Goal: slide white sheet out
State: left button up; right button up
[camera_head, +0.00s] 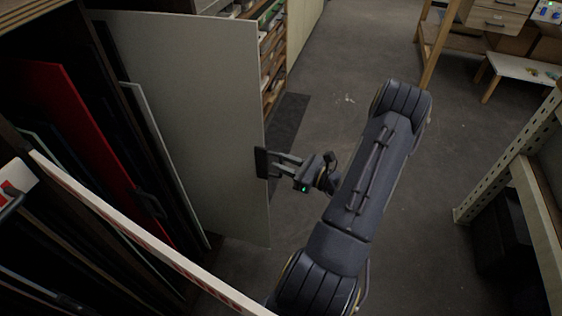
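The white sheet (190,110) is a large pale panel standing upright, jutting out of the dark rack on the left. Its near vertical edge faces my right arm. My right gripper (266,163) is at about mid-height on that edge. One dark finger pad lies against the near face and appears closed on the sheet; the other finger's contact is hidden.
The rack also holds a red panel (75,125), a narrower pale panel (165,160) and darker sheets. A white-edged board (130,228) crosses the lower left. Shelves (272,60) stand behind the sheet. A metal-legged rack (505,155) is at right; the floor (345,50) between is clear.

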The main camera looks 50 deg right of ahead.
jog(key=s+d, duration=0.1)
jog(key=s, duration=0.5)
jog(key=shift+s, duration=0.3)
jog(key=shift+d, duration=0.1)
jog(key=w+a+r+n+g+y, duration=0.3)
jog(key=a+r+n+g+y, duration=0.15)
jog(key=a+n, duration=0.35)
jog(key=w+a+r+n+g+y, duration=0.2)
jog(key=a+r+n+g+y, duration=0.3)
jog(key=a, duration=0.5)
jog(key=s+a+r+n+g+h, duration=0.5)
jog(key=s+a+n, duration=0.2)
jog(key=a+n, duration=0.4)
notch_tip(320, 180, up, 16)
jog(key=s+n+t+h+p, duration=0.2)
jog(key=n+h+p, duration=0.2)
jog(key=n+p, duration=0.4)
jog(key=p, duration=0.6)
jog(key=shift+s+d+f, duration=0.2)
jog(key=shift+s+d, duration=0.1)
jog(key=shift+s, duration=0.1)
